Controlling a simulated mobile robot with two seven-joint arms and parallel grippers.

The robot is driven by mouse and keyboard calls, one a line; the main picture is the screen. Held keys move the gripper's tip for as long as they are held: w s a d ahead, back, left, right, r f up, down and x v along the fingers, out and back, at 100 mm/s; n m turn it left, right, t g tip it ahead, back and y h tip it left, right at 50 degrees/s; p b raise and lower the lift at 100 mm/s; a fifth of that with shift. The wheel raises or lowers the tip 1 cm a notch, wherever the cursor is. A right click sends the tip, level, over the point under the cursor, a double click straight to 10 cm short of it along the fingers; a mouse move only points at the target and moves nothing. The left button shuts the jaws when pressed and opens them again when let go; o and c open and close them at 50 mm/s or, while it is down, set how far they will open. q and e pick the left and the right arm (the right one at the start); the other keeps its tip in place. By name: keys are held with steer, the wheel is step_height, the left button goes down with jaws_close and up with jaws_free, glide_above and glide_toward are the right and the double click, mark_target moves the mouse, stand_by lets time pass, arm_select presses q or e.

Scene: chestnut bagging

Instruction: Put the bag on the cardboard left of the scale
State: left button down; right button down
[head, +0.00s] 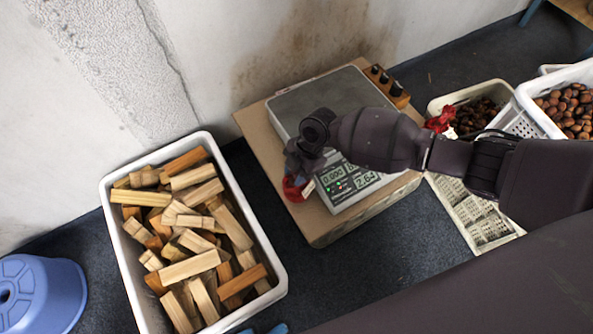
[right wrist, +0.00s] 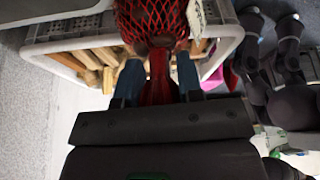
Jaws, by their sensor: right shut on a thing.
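My right gripper (head: 298,178) is shut on the gathered red neck of a net bag (head: 295,190). It holds the bag over the left edge of the cardboard (head: 325,226), beside the scale (head: 340,194). In the right wrist view the red net bag (right wrist: 152,20), with dark contents and a white tag, hangs beyond the blue fingers (right wrist: 158,85). I cannot tell whether the bag touches the cardboard. The scale has a grey plate and a lit display; my right arm covers part of it. Only blue tips of my left gripper (head: 263,329) show at the bottom edge.
A white crate of wood blocks (head: 278,290) stands left of the cardboard. A blue stool (head: 45,290) is at the far left. A wooden block with black knobs (head: 387,85) is behind the scale. Another red bag (head: 440,120) and chestnut crates (head: 550,122) are at right.

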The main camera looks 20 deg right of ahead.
steer(key=shift+f, duration=0.1)
steer(key=shift+f, duration=0.15)
steer(key=c, duration=0.8)
jaws_free()
steer(key=shift+d+r, duration=0.1)
steer(key=shift+r, duration=0.45)
arm_select(q)
steer(key=shift+s+r+g+p, duration=0.25)
steer(key=shift+g+p, duration=0.25)
steer(key=shift+p, duration=1.2)
arm_select(e)
steer(key=shift+v, duration=5.7)
steer(key=shift+f, duration=0.1)
